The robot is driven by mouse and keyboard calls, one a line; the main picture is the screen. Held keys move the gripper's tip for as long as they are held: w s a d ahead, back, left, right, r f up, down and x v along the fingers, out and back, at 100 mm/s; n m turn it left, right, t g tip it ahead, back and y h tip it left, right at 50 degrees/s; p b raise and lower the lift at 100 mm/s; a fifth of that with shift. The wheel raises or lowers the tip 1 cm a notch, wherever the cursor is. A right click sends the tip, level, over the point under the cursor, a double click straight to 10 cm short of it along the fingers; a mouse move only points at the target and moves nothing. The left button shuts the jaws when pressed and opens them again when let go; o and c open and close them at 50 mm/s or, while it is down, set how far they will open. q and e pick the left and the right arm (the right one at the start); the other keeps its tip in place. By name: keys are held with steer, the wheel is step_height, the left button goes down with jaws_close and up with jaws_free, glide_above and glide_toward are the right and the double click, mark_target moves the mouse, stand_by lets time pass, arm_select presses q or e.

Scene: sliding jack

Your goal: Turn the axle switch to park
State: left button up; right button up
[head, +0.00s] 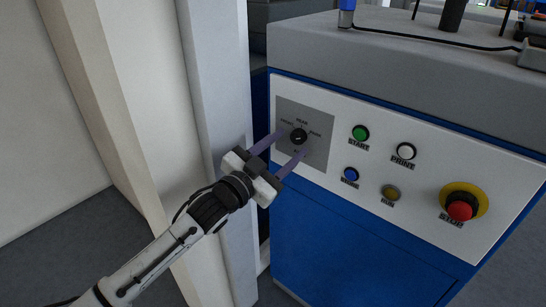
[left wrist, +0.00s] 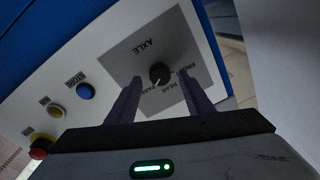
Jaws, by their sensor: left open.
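The axle switch (head: 298,136) is a black round knob on a grey square plate (head: 318,152) at the left of the control panel. Labels FRONT, REAR and PARK run around it. In the left wrist view the knob (left wrist: 160,74) appears between my fingers, with AXLE printed on the plate. A pale mark on the knob points to the lower left there, towards the PARK side. My left gripper (head: 282,148) is open, with its two purple fingers on either side of the knob. I cannot tell whether they touch it. My right gripper is not in view.
Right of the plate are a green START button (head: 360,133), a white PRINT button (head: 406,151), a blue STORE button (head: 350,174), a yellow RUN button (head: 390,192) and a red STOP button (head: 461,206). A white post (head: 222,90) stands close left of the machine.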

arm_select(q)
steer(key=v, duration=0.8)
steer(key=shift+s+a, duration=0.15)
steer(key=shift+s, duration=0.05)
steer(key=shift+f, duration=0.1)
steer(key=s+a+f+n+g+y, duration=0.2)
steer(key=s+a+f+n, duration=0.1)
steer(key=s+f, duration=0.6)
steer(key=s+a+f+n+g+y, duration=0.2)
steer(key=s+a+f+n+y, duration=0.1)
steer(key=s+f, duration=0.7)
steer(key=s+a+f+n+g+y, duration=0.2)
steer(key=s+a+f+n, duration=0.1)
steer(key=s+f, duration=0.7)
step_height(320, 180, down, 3)
steer(key=shift+a+r+g+y, duration=0.2)
steer(key=shift+a+g+y, duration=0.1)
steer(key=shift+g+y, duration=0.1)
